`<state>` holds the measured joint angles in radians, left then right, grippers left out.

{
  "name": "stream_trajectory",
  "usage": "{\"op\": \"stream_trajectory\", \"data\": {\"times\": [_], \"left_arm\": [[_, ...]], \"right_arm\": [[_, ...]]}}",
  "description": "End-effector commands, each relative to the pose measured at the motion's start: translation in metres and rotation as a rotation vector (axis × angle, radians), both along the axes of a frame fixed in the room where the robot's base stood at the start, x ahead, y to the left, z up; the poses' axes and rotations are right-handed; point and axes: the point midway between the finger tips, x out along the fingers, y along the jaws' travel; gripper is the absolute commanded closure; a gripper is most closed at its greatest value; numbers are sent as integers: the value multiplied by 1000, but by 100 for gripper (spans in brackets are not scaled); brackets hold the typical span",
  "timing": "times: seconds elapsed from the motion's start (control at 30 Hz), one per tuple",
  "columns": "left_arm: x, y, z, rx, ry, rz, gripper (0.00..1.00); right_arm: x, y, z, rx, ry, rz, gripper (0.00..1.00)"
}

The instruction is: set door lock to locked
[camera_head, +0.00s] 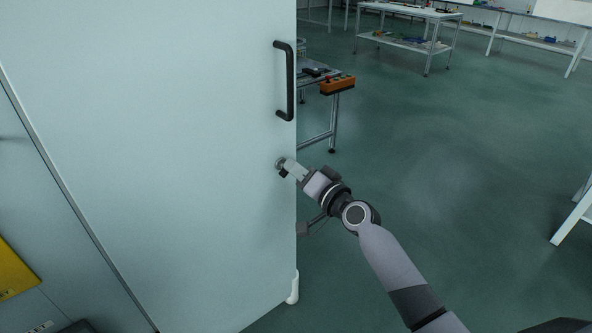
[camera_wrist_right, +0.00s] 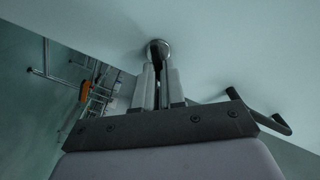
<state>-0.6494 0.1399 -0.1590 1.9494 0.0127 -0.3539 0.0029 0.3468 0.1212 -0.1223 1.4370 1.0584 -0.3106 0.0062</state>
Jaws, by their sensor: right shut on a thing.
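The door (camera_head: 170,150) is a pale panel filling the left half of the head view, with a black bar handle (camera_head: 290,82) near its right edge. Below the handle is the small round metal door lock (camera_head: 280,162). My right gripper (camera_head: 284,170) is at the lock, shut on its knob, and hides part of it. In the right wrist view the lock (camera_wrist_right: 158,47) sits on the panel right at the fingertips (camera_wrist_right: 160,68), and the handle (camera_wrist_right: 262,113) shows at the right. The lock's turn position is hard to tell. My left gripper is not in view.
A workbench with an orange box (camera_head: 338,85) stands behind the door's right edge. White tables (camera_head: 410,14) stand farther back, and a white table leg (camera_head: 572,218) shows at the right. The green floor (camera_head: 450,150) between them is clear.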

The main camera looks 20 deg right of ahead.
Motion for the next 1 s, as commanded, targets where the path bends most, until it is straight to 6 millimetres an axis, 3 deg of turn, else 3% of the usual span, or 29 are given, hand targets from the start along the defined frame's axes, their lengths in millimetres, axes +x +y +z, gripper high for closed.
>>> {"op": "stream_trajectory", "data": {"times": [0.6, 1.0], "left_arm": [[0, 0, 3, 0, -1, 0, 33], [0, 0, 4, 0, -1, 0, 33]], "right_arm": [[1, -2, -6, 502, 184, 1, 100], [1, -2, -7, 646, 236, 0, 100]]}}
